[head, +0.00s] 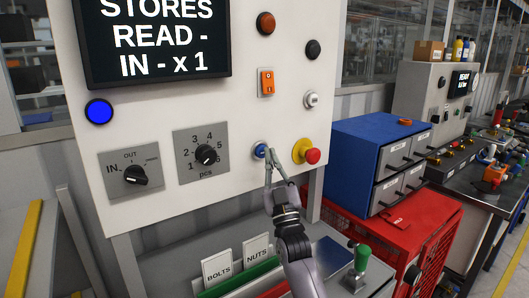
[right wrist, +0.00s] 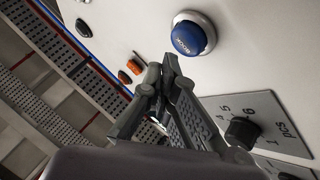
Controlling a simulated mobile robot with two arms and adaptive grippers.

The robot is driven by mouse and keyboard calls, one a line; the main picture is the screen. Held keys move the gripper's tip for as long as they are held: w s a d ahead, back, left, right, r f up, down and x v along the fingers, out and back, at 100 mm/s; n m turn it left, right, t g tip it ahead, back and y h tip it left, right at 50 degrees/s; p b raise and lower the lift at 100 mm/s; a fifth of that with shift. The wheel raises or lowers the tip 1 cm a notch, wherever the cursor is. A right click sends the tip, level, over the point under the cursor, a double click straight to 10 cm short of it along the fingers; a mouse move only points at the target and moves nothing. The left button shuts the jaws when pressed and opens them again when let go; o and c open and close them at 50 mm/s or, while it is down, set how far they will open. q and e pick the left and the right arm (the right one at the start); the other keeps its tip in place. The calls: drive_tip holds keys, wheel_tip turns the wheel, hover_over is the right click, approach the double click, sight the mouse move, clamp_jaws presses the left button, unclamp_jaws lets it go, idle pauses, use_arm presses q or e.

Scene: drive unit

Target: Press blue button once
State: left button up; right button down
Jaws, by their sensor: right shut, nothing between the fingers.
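The blue button (head: 260,151) sits in a pale ring on the white panel, left of a red mushroom button. In the right wrist view the blue button (right wrist: 187,39) shows up close, with white lettering on its face. My right gripper (head: 270,151) is shut and empty, its fingertips just right of the button in the head view. In the right wrist view the fingertips (right wrist: 168,68) point at the panel below and left of the button, apart from it in the picture. Their exact distance from the panel is unclear. My left gripper is not in view.
A larger round blue light (head: 99,112) is on the panel's left. Two rotary knobs (head: 135,175) (head: 205,155) and the red button on yellow (head: 311,156) flank the blue button. The screen (head: 155,40) reads "STORES READ - IN - x 1". Blue drawers (head: 355,155) stand at right.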

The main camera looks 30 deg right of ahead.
drive_tip(key=s+p, duration=0.2)
drive_tip(key=s, duration=0.4)
drive_tip(key=shift+d, duration=0.25)
idle(0.9)
